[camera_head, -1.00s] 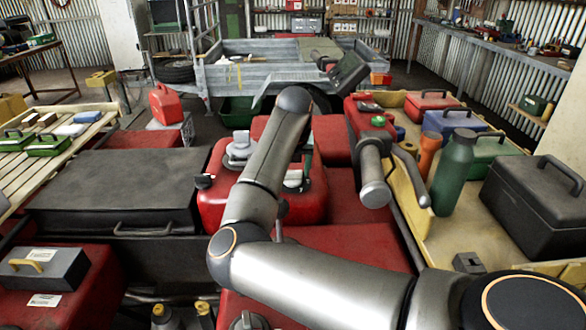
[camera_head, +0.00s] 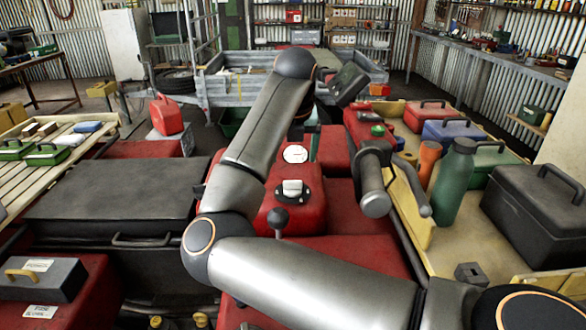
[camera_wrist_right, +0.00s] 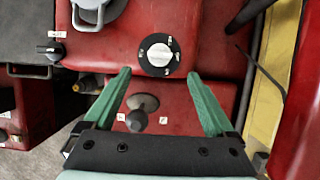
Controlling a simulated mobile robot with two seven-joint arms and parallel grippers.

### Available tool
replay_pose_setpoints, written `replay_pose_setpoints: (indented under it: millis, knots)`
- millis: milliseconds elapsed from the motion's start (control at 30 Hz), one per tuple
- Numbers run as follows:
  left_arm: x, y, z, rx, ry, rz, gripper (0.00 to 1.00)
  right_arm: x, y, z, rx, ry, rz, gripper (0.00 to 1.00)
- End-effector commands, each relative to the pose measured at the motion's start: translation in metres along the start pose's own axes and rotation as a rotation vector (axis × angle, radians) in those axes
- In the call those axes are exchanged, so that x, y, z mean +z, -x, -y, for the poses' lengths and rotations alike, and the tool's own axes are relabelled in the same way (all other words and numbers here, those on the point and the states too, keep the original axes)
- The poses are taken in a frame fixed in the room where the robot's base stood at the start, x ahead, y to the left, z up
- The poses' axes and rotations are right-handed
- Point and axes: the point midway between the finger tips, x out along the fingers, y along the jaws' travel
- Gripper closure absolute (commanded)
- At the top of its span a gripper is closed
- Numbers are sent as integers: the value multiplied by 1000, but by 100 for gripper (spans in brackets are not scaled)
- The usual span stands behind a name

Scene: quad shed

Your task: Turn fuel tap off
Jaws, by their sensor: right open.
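A round black dial with a white raised knob and small white marks (camera_wrist_right: 158,55) sits on the red quad body; it looks like the fuel tap. It also shows in the head view (camera_head: 291,190). The marks are too small to read. My right gripper (camera_wrist_right: 159,76) is open and empty, its teal fingertips on either side of the dial's near edge in the wrist view, apart from the knob. In the head view my arm hides most of this gripper; a teal finger shows behind it. My left gripper is not in view.
A black ball-topped lever (camera_head: 279,217) stands just in front of the dial. A smaller black knob (camera_wrist_right: 50,49) is to the left. A handlebar grip (camera_head: 374,195) is to the right. A green bottle (camera_head: 455,182) and toolboxes crowd the bench at right.

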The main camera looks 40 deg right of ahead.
Motion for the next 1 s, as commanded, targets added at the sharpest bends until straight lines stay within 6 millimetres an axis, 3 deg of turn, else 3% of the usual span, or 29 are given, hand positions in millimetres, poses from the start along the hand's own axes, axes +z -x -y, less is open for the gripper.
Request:
replay_pose_setpoints:
  millis: [233,1000]
  knots:
    - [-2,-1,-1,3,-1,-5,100,0,25,0,1,-1,0,10]
    - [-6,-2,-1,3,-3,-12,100,0,26,0,0,0,-1,10]
